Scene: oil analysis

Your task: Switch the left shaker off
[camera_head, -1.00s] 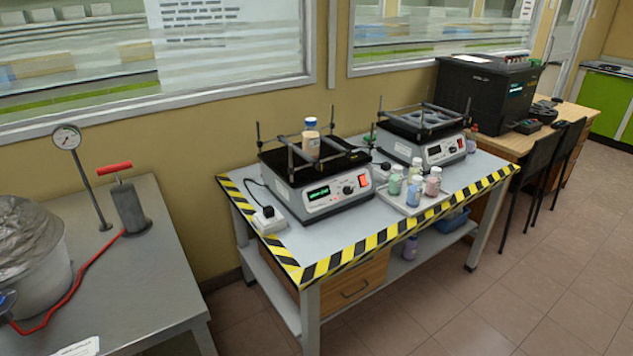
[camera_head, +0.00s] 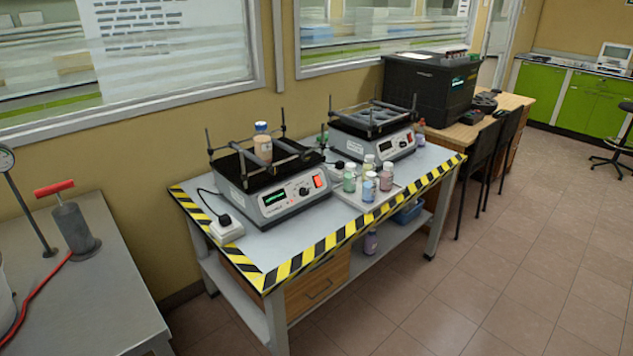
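The left shaker (camera_head: 288,203) stands on the table with black and yellow edge tape. Its front panel has a lit green display (camera_head: 273,198), a dark knob (camera_head: 304,191) and a red switch (camera_head: 318,181). A bottle with a blue cap and brownish contents (camera_head: 263,149) stands upright on its black platform. A second shaker (camera_head: 398,143) stands to its right, with a dark display and a red switch. Neither of my grippers is in view.
A tray (camera_head: 349,191) with several small bottles stands in front of the shakers. A white power socket (camera_head: 227,230) is at the table's left. A grey table (camera_head: 112,285) with a red-handled pump (camera_head: 75,226) is at left. Chairs (camera_head: 484,160) stand at right. The floor (camera_head: 480,270) in front is clear.

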